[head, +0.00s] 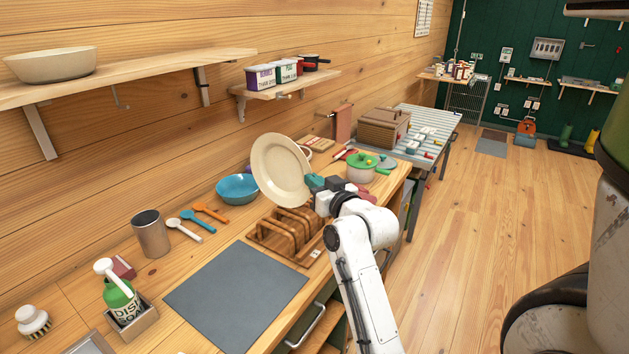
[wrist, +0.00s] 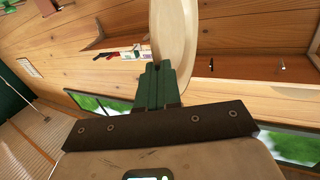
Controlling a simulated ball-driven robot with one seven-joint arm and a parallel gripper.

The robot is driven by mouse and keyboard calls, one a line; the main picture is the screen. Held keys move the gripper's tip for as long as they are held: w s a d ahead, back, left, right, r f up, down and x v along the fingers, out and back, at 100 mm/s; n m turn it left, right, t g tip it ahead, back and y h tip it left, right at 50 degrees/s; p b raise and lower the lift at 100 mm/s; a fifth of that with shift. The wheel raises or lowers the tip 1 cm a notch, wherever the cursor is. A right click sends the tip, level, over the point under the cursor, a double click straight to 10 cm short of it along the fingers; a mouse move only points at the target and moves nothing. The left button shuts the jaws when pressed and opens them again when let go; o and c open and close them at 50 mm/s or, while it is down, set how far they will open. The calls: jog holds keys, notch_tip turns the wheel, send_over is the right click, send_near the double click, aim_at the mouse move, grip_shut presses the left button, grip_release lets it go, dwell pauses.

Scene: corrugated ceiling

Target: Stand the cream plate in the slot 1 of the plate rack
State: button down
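The cream plate (head: 281,169) is held up on its edge, tilted, above the far part of the plate rack in the head view. My gripper (head: 314,183) is shut on the plate's right rim. In the wrist view the plate (wrist: 176,40) rises almost edge-on from between the green fingers (wrist: 160,82). The wooden plate rack (head: 286,236) stands on the counter below, with several upright dividers and a small white label at its front right. The plate appears apart from the rack. I cannot tell which slot is slot 1.
A blue bowl (head: 238,188) sits left of the plate, near the wall. A grey mat (head: 236,293) lies in front of the rack. A green-lidded pot (head: 361,167) stands behind my gripper. A metal cup (head: 151,234) and several spoons are at left.

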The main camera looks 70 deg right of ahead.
notch_tip(320, 180, down, 12)
jog(key=b, duration=0.9)
dwell(0.3)
jog(key=c, duration=1.2)
grip_release()
jog(key=shift+c, duration=0.2)
jog(key=shift+f, duration=0.15)
jog(key=b+v, duration=0.1)
jog(key=v, duration=1)
jog(key=shift+b, duration=0.4)
